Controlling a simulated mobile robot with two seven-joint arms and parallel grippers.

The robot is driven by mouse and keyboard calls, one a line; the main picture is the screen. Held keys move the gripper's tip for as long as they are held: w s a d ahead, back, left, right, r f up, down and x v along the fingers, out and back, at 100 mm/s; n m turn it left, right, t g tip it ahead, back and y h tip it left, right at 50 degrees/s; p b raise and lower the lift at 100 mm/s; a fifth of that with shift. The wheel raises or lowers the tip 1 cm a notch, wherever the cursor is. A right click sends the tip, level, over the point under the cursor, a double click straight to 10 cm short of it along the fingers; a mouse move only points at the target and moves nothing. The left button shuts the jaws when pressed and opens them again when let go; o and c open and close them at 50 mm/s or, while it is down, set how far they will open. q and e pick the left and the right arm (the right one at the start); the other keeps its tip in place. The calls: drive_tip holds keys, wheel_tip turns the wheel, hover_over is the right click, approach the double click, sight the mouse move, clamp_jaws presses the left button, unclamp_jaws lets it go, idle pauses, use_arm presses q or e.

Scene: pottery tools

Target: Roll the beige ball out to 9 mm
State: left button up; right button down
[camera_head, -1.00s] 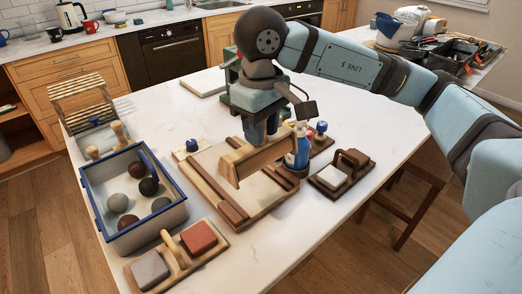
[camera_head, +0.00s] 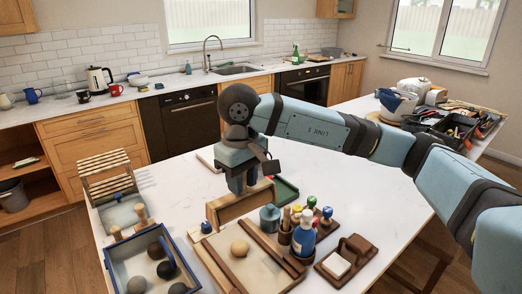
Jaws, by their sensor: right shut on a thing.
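The bar is apart from the ball in the picture. I cannot tell whether the bar touches the surface below. The gripper's fingertips are partly hidden by the bar. My left gripper is not in view.
A blue-rimmed bin (camera_head: 152,262) with several dark balls stands left. A blue-and-white bottle (camera_head: 304,235) and knobbed tools stand right of the board, beside a teal jar (camera_head: 270,219). A small tray with a white block (camera_head: 336,264) lies front right.

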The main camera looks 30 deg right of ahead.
drive_tip(key=w+f+p, duration=0.3)
drive_tip(key=f+p, duration=0.1)
drive_tip(key=f, duration=0.9)
drive_tip(key=shift+w+d+p, duration=0.15)
drive_tip(key=shift+w+p, duration=0.2)
drive_tip(key=shift+f, duration=0.25)
drive_tip(key=shift+f+b, duration=0.2)
drive_tip(key=shift+b, duration=0.25)
drive_tip(key=shift+f+b, duration=0.4)
drive_tip(key=shift+b, duration=0.1)
